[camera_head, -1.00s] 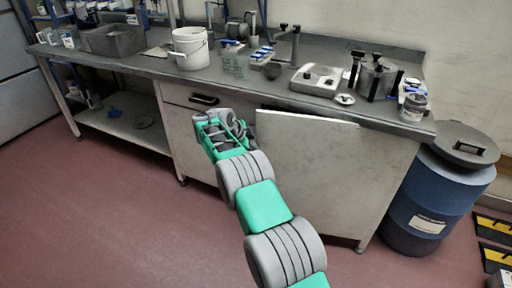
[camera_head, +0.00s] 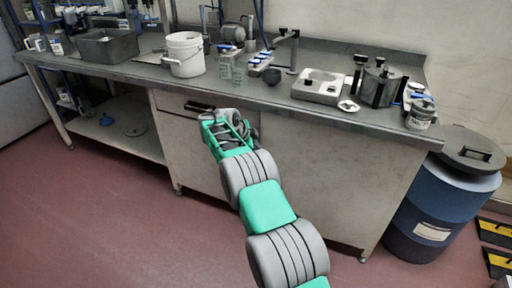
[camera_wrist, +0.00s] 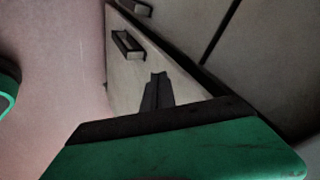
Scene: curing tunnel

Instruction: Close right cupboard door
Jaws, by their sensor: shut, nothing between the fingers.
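The right cupboard door (camera_head: 325,185) is the pale grey panel under the right part of the bench in the head view. It looks flush with the cupboard front, with no edge standing out. My gripper (camera_wrist: 157,92) is shut and empty, its dark fingers close to a pale cupboard front in the wrist view. In the head view my green and grey wrist is at the left end of the door, below the drawer handle (camera_head: 199,107), and hides part of the front there. I cannot tell whether the fingers touch the panel.
The bench (camera_head: 290,100) carries a white bucket (camera_head: 184,55), a grey tub (camera_head: 107,46) and a scale (camera_head: 320,86). A blue drum (camera_head: 440,205) stands right of the cupboard. The red floor (camera_head: 110,230) is clear at the left.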

